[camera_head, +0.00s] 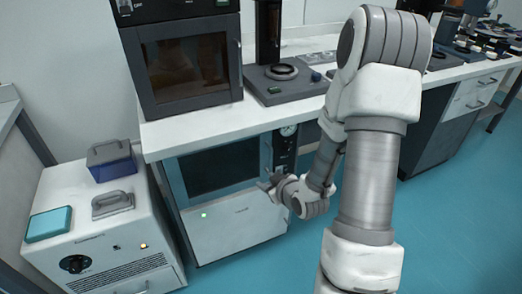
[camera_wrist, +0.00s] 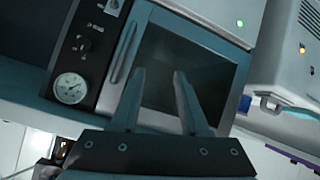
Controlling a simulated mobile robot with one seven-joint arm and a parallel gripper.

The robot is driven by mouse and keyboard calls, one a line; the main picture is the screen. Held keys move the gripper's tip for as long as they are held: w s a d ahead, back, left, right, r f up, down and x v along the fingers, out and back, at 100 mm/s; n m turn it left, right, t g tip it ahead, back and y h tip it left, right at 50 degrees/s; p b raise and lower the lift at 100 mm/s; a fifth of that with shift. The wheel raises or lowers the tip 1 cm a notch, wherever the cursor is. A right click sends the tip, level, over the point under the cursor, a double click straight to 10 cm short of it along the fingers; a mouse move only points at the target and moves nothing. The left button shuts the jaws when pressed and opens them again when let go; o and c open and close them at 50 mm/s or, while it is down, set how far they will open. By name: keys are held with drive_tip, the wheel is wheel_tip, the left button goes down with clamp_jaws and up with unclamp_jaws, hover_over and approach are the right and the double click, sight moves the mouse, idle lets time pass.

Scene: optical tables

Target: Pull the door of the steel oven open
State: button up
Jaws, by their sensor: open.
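The steel oven (camera_head: 235,230) stands under the white bench in the head view. Its door (camera_head: 216,170) has a dark window in a steel frame and looks closed; the window also shows in the wrist view (camera_wrist: 200,60). An upright bar handle (camera_head: 268,154) is on the door's right side, and in the wrist view the handle (camera_wrist: 124,52) is at the window's left edge. My gripper (camera_head: 263,183) is open in front of the door, low and near the handle side. In the wrist view its fingers (camera_wrist: 157,72) point at the window, with the handle outside them, left of the left finger.
A control panel with a round gauge (camera_head: 288,131) is beside the door. A white cabinet (camera_head: 115,235) stands close on the left, bearing a blue box (camera_head: 111,164) and a teal box (camera_head: 49,224). A dark windowed unit (camera_head: 186,66) sits on the bench (camera_head: 215,122). Blue floor is clear at right.

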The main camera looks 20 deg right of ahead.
wheel_tip(320, 180, down, 3)
drive_tip(key=s+m+t, duration=0.1)
drive_tip(key=s+t, duration=0.1)
drive_tip(key=t, duration=0.1)
drive_tip(key=m+t+h, duration=0.3)
drive_tip(key=m, duration=0.2)
approach(271, 161)
drive_tip(key=w, duration=0.3)
drive_tip(key=w+d+b, duration=0.1)
drive_tip(key=w, duration=0.3)
drive_tip(key=w+b, duration=0.1)
drive_tip(key=w, duration=0.2)
drive_tip(key=shift+w+d+f, duration=0.15)
drive_tip(key=shift+w+d, duration=0.1)
drive_tip(key=shift+d, duration=0.05)
clamp_jaws()
idle(0.8)
